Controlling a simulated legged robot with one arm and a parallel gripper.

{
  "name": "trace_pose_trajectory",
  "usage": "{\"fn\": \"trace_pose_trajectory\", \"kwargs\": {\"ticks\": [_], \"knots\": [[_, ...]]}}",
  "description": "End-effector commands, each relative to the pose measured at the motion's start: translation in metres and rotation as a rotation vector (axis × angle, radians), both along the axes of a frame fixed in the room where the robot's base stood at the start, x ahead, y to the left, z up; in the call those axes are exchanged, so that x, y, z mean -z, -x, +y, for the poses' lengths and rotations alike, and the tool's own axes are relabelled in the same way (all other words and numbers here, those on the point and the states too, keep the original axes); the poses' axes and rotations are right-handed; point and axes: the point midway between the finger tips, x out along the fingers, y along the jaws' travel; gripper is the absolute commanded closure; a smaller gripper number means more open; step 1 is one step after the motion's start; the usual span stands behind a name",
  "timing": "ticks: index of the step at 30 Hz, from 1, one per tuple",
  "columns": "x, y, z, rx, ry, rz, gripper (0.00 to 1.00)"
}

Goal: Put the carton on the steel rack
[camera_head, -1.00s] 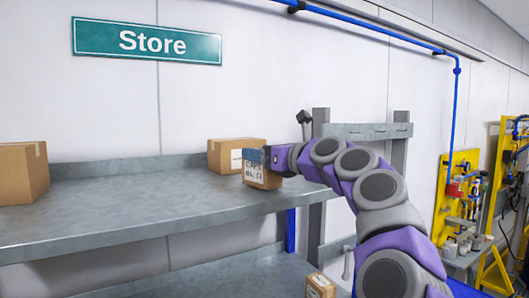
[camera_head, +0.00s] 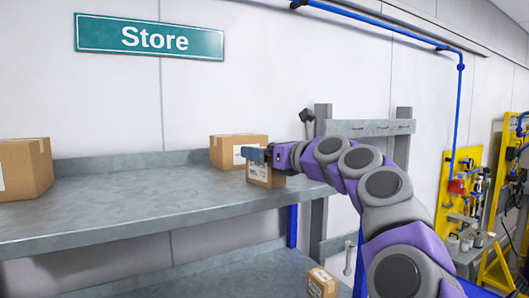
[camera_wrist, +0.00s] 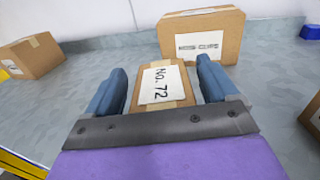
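The carton (camera_head: 262,176) is a small brown box with a white label, standing upright on the upper shelf of the grey steel rack (camera_head: 130,205), near its right end. In the wrist view the carton (camera_wrist: 160,86) reads "No. 72" and lies between the two blue fingers. My gripper (camera_head: 258,154) is at the carton's upper part. In the wrist view my gripper (camera_wrist: 163,72) is open, with a narrow gap showing on each side of the carton. The fingers partly cover the carton's label in the head view.
A larger brown box (camera_head: 236,146) stands just behind the carton. Another box (camera_head: 24,168) is at the shelf's left end. A small box (camera_head: 322,282) sits on the lower level. The middle of the upper shelf is clear. A grey post (camera_head: 319,210) rises beside my arm.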

Motion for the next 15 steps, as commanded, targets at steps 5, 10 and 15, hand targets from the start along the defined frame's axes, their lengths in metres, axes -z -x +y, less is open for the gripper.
{"fn": "trace_pose_trajectory", "kwargs": {"ticks": [5, 10, 15], "knots": [[0.000, 0.000, 0.000, 0.000, 0.000, 0.000, 0.08], [0.000, 0.001, -0.002, 0.000, -0.001, 0.001, 0.08], [0.000, 0.007, -0.011, 0.001, -0.002, 0.001, 0.08]]}}
